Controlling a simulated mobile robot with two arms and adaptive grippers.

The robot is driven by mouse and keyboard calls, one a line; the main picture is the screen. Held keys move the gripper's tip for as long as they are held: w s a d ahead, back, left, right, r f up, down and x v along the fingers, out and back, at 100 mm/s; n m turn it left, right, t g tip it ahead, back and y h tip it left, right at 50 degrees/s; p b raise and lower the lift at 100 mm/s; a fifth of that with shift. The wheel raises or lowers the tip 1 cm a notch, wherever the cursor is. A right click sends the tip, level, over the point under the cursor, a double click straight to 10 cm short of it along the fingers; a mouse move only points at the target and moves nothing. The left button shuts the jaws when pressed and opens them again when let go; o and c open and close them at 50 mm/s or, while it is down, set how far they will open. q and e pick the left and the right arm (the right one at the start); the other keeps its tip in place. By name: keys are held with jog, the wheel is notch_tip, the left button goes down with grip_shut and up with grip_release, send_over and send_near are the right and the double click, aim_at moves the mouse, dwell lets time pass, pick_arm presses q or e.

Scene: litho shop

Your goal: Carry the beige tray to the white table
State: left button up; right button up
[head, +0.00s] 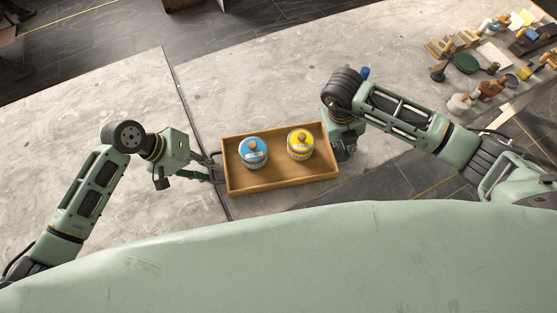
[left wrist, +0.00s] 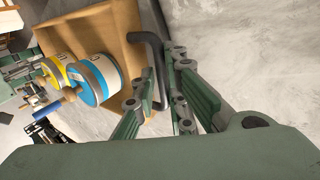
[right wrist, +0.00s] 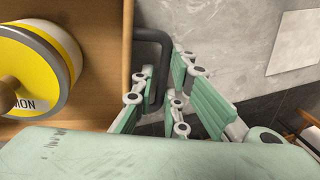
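The beige tray (head: 285,178), a shallow wooden tray, is in the middle of the head view. It holds a canister with a blue lid (head: 253,152) and one with a yellow lid (head: 300,143), both upright. My left gripper (head: 215,167) is at the tray's left end; in the left wrist view its fingers (left wrist: 158,98) close around a dark bent handle (left wrist: 158,60). My right gripper (right wrist: 162,90) is at the right end, its fingers around the other dark handle (right wrist: 158,38). My right arm hides that handle in the head view. I cannot tell whether the tray touches the surface below.
Grey stone-like slabs (head: 120,110) lie beneath and around the tray, with a seam near its left end. Many small tools and a dark green round item (head: 466,63) lie at the upper right. Dark tiled floor (head: 400,178) shows at the lower right and upper left.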

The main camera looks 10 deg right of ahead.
pick_arm(q)
jog(key=o, duration=0.4)
jog(key=shift+d+r, duration=0.1)
jog(key=shift+d, duration=0.05)
jog(key=shift+c, duration=0.2)
pick_arm(e)
jog(key=o, duration=0.4)
jog(key=shift+s+a, duration=0.1)
jog(key=shift+a, duration=0.05)
jog(key=shift+c, duration=0.2)
pick_arm(q)
jog(key=shift+a, duration=0.25)
pick_arm(e)
jog(key=shift+d, duration=0.2)
pick_arm(q)
jog(key=v, duration=0.7)
jog(key=shift+a+r, duration=0.2)
jog(key=shift+r, duration=0.15)
pick_arm(e)
jog(key=v, duration=1.2)
pick_arm(q)
jog(key=shift+s, duration=0.15)
